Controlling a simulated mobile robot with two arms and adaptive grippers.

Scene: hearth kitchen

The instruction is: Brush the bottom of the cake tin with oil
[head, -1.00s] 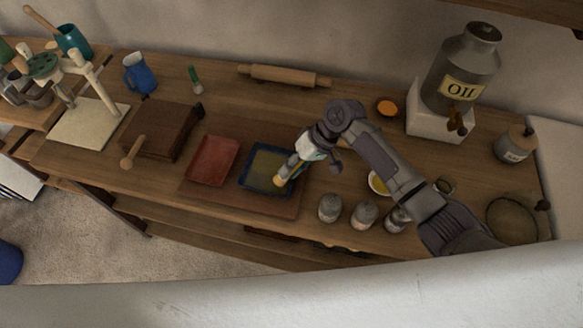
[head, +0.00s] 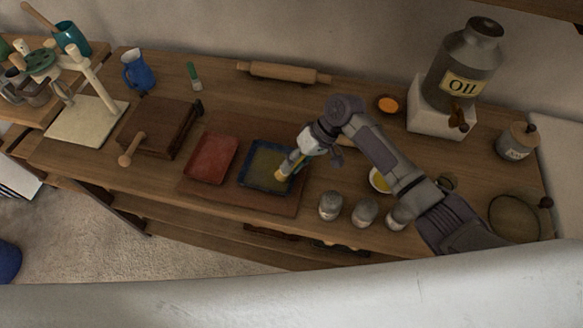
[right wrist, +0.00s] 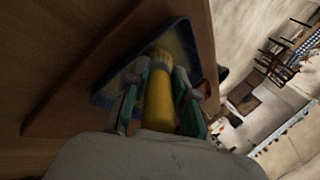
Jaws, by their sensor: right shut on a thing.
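A blue rectangular tin (head: 247,182) with a yellowish bottom lies on a brown board, beside a red tin (head: 212,158). My right gripper (head: 296,163) is shut on a brush with a yellow handle (right wrist: 158,100). The brush points down over the right part of the blue tin, and its pale bristles (right wrist: 162,55) are at the tin's bottom in the right wrist view; I cannot tell whether they touch. The blue tin also shows in the right wrist view (right wrist: 117,82). A small bowl of yellow oil (head: 379,180) stands right of the gripper. My left gripper is not in view.
A big oil can (head: 463,65) stands on a white block at the back right. Several grey jars (head: 330,206) line the front edge. A wooden box (head: 157,130), blue jug (head: 138,72) and rolling pin (head: 284,73) lie left and behind.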

